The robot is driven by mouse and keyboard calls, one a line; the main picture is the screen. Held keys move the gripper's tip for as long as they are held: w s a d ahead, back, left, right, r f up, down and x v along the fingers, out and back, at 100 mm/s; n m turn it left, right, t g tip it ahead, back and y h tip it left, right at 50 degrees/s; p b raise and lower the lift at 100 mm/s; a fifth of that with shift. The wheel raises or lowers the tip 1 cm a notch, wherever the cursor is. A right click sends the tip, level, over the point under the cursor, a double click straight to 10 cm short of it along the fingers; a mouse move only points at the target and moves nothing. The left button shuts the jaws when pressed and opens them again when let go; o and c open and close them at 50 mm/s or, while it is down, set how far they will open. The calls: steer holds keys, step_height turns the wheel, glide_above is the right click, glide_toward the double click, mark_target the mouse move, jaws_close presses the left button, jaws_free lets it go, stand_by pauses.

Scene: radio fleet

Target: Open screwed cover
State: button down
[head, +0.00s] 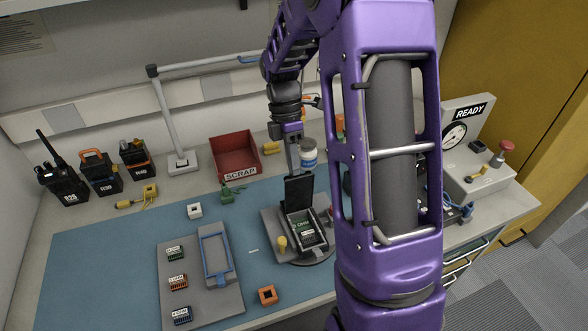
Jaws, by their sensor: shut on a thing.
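An open device (304,231) with a dark case and a pale green label inside lies on a grey fixture (272,220) in the middle of the bench. Its black cover (298,193) stands nearly upright at the device's far end. I cannot tell whether the cover still touches the case. My gripper (294,172) comes down from above and is shut on the cover's upper edge. The fingertips are small in this view, and the far side of the cover is hidden.
A grey tray (232,297) with colored modules lies left of the fixture. A yellow knob (282,243) and an orange block (268,294) are close by. A red SCRAP bin (235,150) and several radios (62,180) stand behind. My arm hides the bench right of the fixture.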

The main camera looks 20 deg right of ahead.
steer(key=shift+s+d+f, duration=0.1)
steer(key=shift+d+f, duration=0.05)
steer(key=shift+d, duration=0.05)
steer(key=c, duration=1)
jaws_free()
steer(key=shift+o, duration=0.2)
steer(key=v, duration=1.2)
steer(key=shift+a, duration=0.1)
